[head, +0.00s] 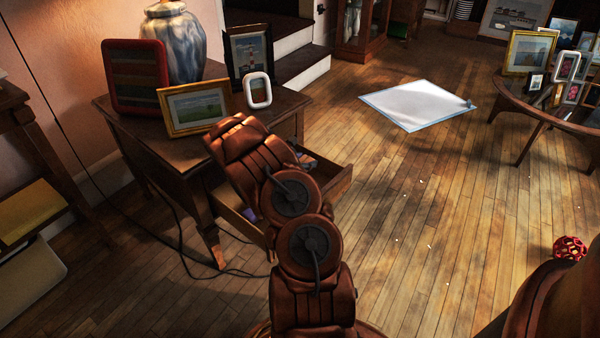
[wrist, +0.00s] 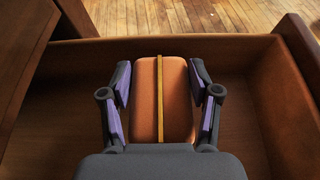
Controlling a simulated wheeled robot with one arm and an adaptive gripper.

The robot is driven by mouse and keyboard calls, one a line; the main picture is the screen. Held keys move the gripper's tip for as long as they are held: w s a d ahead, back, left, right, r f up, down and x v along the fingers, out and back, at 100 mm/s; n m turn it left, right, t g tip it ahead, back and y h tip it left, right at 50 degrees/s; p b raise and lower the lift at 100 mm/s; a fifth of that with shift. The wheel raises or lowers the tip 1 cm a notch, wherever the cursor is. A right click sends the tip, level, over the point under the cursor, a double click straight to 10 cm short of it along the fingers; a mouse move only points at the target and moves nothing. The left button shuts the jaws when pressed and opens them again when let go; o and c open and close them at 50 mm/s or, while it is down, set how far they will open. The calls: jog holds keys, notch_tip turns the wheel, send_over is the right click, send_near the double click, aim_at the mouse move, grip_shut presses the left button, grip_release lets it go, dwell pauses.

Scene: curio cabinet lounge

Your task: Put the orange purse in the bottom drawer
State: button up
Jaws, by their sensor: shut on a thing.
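The orange purse (wrist: 177,105), with a yellow strip down its middle, is between the two fingers of my gripper (wrist: 160,75) in the wrist view. The gripper is shut on it from both sides. Purse and fingers are over or inside an open wooden drawer (wrist: 278,110); whether the purse touches the drawer floor I cannot tell. In the head view the pulled-out drawer (head: 338,184) belongs to the dark wooden side table (head: 283,108). My arm hides the purse and most of the drawer there.
On the side table are a blue-white vase lamp (head: 174,45), a gold-framed picture (head: 196,107), a red frame (head: 135,77) and a white frame (head: 258,91). Cables lie by its legs. A red ball (head: 570,248) is on the floor at right.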

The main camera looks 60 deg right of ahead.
jog(key=shift+f+b, duration=0.6)
jog(key=shift+f, duration=1.5)
jog(key=shift+f, duration=0.1)
jog(key=o, duration=1.2)
